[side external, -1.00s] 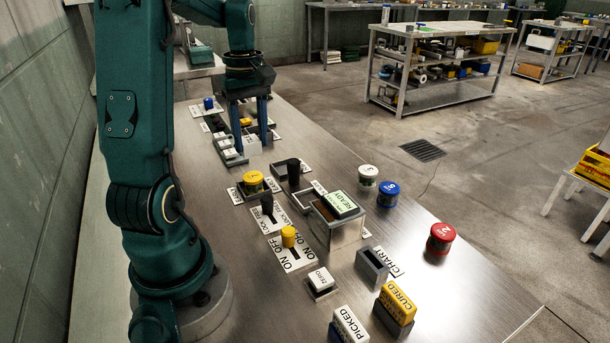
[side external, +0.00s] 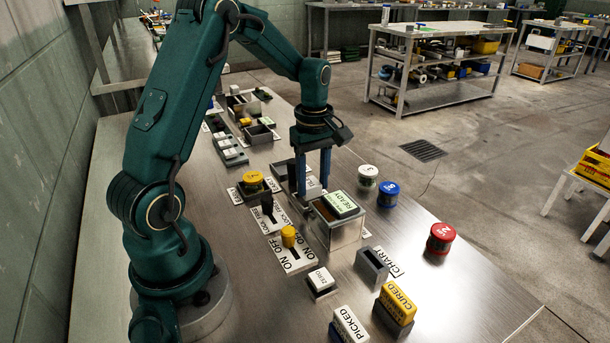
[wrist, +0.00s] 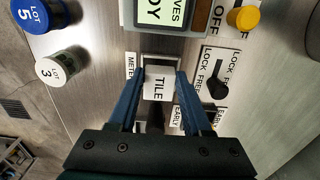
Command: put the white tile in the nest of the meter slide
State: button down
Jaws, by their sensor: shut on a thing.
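The white tile (wrist: 158,88), marked TILE, is between the two fingertips of my gripper (wrist: 160,78) in the wrist view. My gripper is shut on it. In the side view my gripper (side external: 314,187) points down over the meter slide (side external: 280,170), just behind the box with the READY display; the tile is hard to make out there. In the wrist view the slide's pale frame (wrist: 162,57) shows just beyond the tile, beside the METER label. The tile covers most of the nest. I cannot tell whether the tile touches it.
The READY display box (side external: 338,222) stands close in front of my gripper. The LOCK/FREE lever (wrist: 216,88) and a yellow ON/OFF knob (side external: 289,236) are near. Lot jars in white (side external: 368,175), blue (side external: 388,194) and red (side external: 441,237) stand to the right.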

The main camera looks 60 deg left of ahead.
aim_at(313, 186)
jog(key=shift+f, duration=0.8)
jog(key=shift+f, duration=0.15)
jog(key=shift+c, duration=1.7)
grip_release()
notch_tip(313, 186, up, 12)
jog(key=f, duration=0.1)
jog(key=s+d+r+m+t, duration=0.2)
jog(key=s+d+m+t, duration=0.3)
jog(key=s+d+m, duration=0.7)
jog(key=d+m, duration=0.2)
jog(key=m, duration=0.4)
jog(key=shift+s+d+r+t, duration=0.2)
jog(key=shift+s+d+t, duration=0.1)
jog(key=shift+s+d, duration=0.05)
